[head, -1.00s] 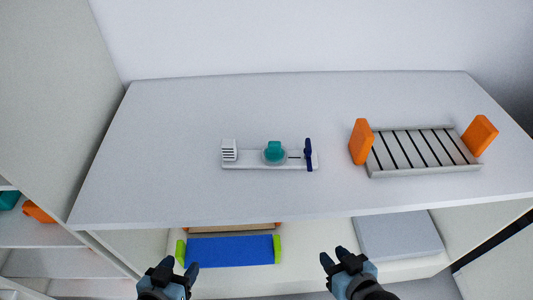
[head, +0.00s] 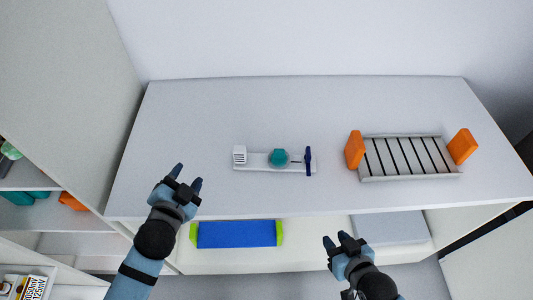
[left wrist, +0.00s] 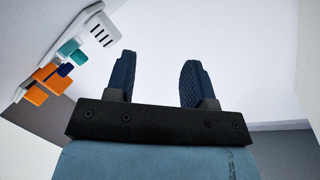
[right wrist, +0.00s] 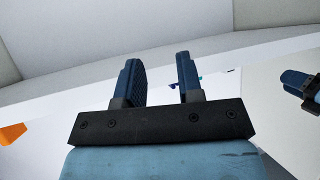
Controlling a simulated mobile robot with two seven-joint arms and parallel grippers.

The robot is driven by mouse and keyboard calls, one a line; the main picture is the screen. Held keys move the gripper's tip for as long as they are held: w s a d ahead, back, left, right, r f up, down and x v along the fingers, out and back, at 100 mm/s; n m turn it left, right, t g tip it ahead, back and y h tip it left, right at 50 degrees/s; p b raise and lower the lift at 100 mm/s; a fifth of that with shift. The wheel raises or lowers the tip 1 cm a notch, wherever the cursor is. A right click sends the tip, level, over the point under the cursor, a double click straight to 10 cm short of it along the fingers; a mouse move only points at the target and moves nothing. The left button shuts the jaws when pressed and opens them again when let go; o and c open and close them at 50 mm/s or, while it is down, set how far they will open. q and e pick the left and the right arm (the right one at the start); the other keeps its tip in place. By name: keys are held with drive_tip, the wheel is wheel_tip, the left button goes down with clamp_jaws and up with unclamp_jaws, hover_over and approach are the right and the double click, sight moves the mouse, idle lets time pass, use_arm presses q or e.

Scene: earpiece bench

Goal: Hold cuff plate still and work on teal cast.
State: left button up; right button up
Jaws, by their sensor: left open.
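The cuff plate (head: 255,167) is a narrow white strip lying flat on the white bench top. It bears a slotted white block at its left end, the round teal cast (head: 279,157) near its middle and a dark blue upright piece (head: 308,160) at its right end. The left wrist view shows the slotted block (left wrist: 102,36) and the teal cast (left wrist: 72,52) at upper left. My left gripper (head: 188,178) is open and empty, left of the plate near the bench's front edge. My right gripper (head: 337,241) is open and empty, in front of and below that edge.
A grey slatted rack (head: 410,177) with orange end blocks (head: 463,146) stands right of the plate. A blue bin with green ends (head: 237,234) sits on the shelf below. A tall panel (head: 60,90) bounds the left side. The bench around the plate is clear.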

use_arm(q)
drive_tip(key=w+d+r+m+h+p, duration=0.3)
drive_tip(key=w+d+r+m+h, duration=0.3)
drive_tip(key=d+r+m+h, duration=0.8)
drive_tip(key=m+g+y+p, duration=0.6)
drive_tip(key=m+g+y, duration=0.7)
drive_tip(key=m, duration=1.7)
approach(235, 148)
wheel_tip(235, 148, down, 4)
drive_tip(key=w+g+h, duration=0.2)
drive_tip(key=g+h, duration=0.1)
drive_tip(key=shift+w+f, duration=0.1)
drive_tip(key=shift+f, duration=0.25)
drive_tip(key=shift+b+x, duration=0.85)
drive_tip(key=shift+x, duration=0.85)
drive_tip(key=shift+b+x, duration=0.5)
drive_tip(key=shift+x, duration=0.75)
drive_tip(key=shift+b+x, duration=0.35)
drive_tip(key=shift+x, duration=0.45)
drive_tip(key=shift+d+f, duration=0.1)
drive_tip(key=shift+f, duration=0.05)
use_arm(e)
drive_tip(key=shift+s+d+r, duration=0.2)
drive_tip(key=shift+r, duration=0.4)
drive_tip(key=shift+s+d+r, duration=0.2)
drive_tip(key=shift+r, duration=0.4)
